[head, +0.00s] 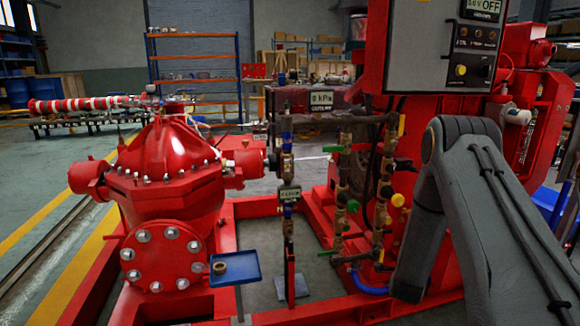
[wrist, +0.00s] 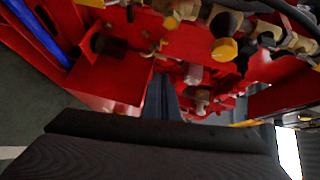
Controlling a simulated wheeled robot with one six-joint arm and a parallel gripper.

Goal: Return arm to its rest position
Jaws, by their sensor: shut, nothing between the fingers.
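My grey arm (head: 490,200) fills the right side of the head view. It is bent at an elbow near the control box, with one link hanging down in front of the red pumpset frame. My gripper is not visible in the head view. In the wrist view the dark body of my gripper (wrist: 163,85) fills the lower part, and its narrow blue-grey fingers show beyond it, shut with nothing between them. Red machine parts lie behind the fingers, with no clear contact visible.
A red pump casing (head: 165,185) stands at left. A blue tray (head: 235,267) holds a small brown ring. Valve piping with a yellow knob (head: 397,200) and a grey control box (head: 440,50) are close to my arm. Open floor (head: 45,165) lies at far left.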

